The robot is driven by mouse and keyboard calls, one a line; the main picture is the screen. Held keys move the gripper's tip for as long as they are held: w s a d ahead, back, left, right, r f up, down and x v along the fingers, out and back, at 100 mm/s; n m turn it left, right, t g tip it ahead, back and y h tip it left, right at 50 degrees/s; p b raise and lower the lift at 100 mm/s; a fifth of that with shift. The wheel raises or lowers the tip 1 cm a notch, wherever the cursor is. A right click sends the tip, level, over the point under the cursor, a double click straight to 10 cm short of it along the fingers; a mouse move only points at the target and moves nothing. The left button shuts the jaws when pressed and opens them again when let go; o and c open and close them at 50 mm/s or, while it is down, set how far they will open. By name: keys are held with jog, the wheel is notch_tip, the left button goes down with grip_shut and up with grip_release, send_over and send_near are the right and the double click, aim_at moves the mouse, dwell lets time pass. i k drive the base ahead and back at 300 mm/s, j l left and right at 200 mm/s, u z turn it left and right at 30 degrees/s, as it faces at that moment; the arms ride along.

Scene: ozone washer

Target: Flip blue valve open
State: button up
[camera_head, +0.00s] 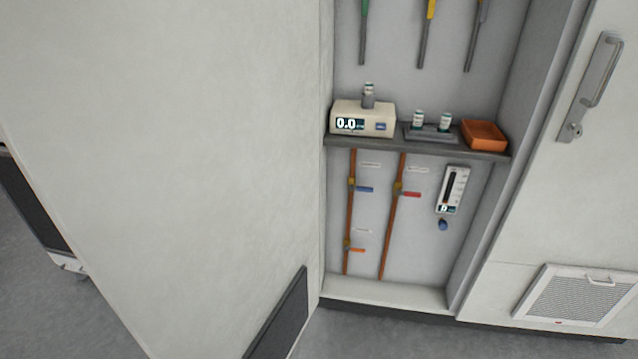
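The blue valve handle (364,189) sits on the left copper pipe (350,220), inside an open wall recess below the shelf. It points to the right, about crosswise to the pipe. A red valve handle (411,194) is on the copper pipe to its right, and an orange valve handle (356,250) is lower on the left pipe. Small white labels are beside the valves, too small to read. My gripper is not in view.
A shelf (420,144) above the valves holds a meter (362,120) reading 0.0, small vials and an orange tray (484,135). A flow gauge (452,190) with a blue knob (443,225) hangs right of the pipes. A large pale panel (170,150) fills the left.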

aim_at(351, 186)
jog(key=i+l, duration=0.1)
jog(key=i, duration=0.3)
jog(key=i+l, duration=0.1)
jog(key=i, duration=0.3)
jog(key=i+l+u, duration=0.1)
jog(key=i, duration=0.3)
